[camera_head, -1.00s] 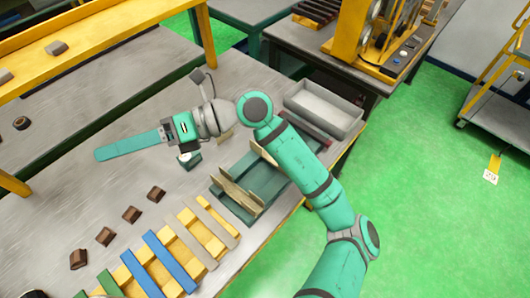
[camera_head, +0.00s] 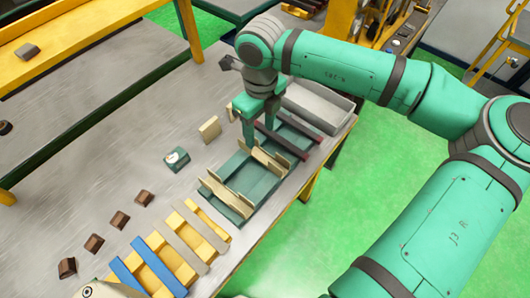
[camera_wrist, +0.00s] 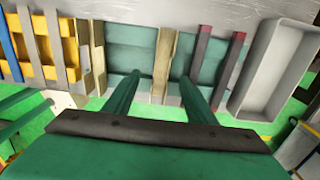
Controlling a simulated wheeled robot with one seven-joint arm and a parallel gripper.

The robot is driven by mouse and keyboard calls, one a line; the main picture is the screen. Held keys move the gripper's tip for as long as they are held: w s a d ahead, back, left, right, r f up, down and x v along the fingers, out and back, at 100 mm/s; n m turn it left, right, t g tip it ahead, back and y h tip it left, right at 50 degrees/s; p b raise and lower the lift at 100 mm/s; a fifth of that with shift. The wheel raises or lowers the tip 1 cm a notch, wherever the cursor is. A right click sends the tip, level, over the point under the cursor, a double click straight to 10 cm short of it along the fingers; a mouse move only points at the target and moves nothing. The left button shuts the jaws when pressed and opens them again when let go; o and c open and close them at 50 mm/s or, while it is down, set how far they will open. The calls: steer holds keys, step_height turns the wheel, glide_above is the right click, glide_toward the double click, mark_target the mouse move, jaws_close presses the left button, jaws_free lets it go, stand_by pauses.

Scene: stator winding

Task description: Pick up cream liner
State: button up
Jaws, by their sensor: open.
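A cream liner (camera_head: 269,161) stands on edge across the green tray (camera_head: 246,173). It also shows in the wrist view (camera_wrist: 164,58), upright in the frame between my two fingers. My gripper (camera_head: 261,138) points down over this liner, with its green fingers apart on either side. In the wrist view my gripper (camera_wrist: 161,80) is open, with a gap between each finger and the liner. Whether the fingertips reach below the liner's top edge I cannot tell. More cream liners (camera_head: 226,194) stand at the tray's near end.
A cream block (camera_head: 210,129) and a teal block (camera_head: 177,159) sit on the table to the left. A yellow rack (camera_head: 162,262) with blue and grey strips is in front.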

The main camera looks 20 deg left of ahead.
glide_above(264, 158)
steer(key=f, duration=0.4)
steer(key=shift+w+a+f, duration=0.15)
steer(key=shift+a+f, duration=0.1)
steer(key=shift+f, duration=0.1)
steer(key=shift+a+f, duration=0.1)
steer(key=shift+f, duration=0.4)
steer(key=f, duration=0.5)
steer(key=shift+s+d, duration=0.2)
steer(key=shift+d, duration=0.1)
steer(key=shift+w, duration=0.1)
steer(key=c, duration=0.9)
